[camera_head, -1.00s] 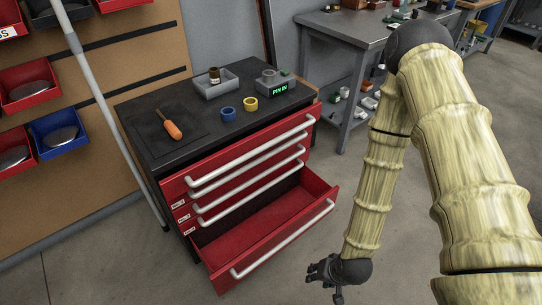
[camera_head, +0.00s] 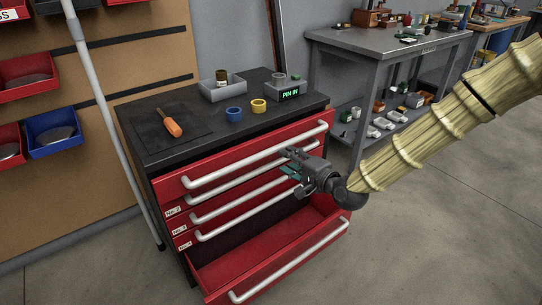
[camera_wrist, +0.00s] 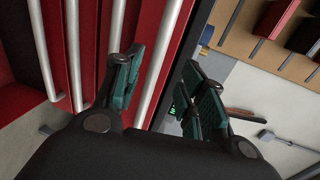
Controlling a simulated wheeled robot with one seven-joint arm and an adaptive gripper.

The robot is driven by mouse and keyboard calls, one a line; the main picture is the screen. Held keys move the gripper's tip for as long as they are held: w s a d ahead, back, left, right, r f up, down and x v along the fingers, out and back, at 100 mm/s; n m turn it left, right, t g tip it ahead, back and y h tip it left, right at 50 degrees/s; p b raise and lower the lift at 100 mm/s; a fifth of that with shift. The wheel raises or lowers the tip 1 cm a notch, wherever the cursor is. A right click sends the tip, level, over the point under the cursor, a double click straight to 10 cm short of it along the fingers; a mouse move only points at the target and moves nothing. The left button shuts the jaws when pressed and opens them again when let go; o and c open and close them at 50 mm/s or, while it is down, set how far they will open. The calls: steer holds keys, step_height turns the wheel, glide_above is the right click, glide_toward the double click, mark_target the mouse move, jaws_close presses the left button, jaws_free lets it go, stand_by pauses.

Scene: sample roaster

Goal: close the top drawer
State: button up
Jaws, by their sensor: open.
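The red cabinet's top drawer (camera_head: 165,186) has a long pale handle (camera_head: 250,157). Its front seems to stand slightly forward of the drawers below, though the gap is hard to judge. My gripper (camera_head: 288,163) is open and empty, near the right part of the upper handles. In the wrist view, the gripper (camera_wrist: 165,88) has dark fingers with green pads spread apart. The top handle (camera_wrist: 166,65) shows between them, farther off; I cannot tell whether anything touches. The bottom drawer (camera_head: 250,250) is pulled far out and empty.
A grey workbench (camera_head: 385,38) stands behind. A pole (camera_head: 100,100) is at left. The floor at right is clear.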

mark_target(273, 152)
steer(key=b+x, duration=0.2)
steer(key=x, duration=0.8)
steer(key=shift+a+f, duration=0.1)
jaws_close()
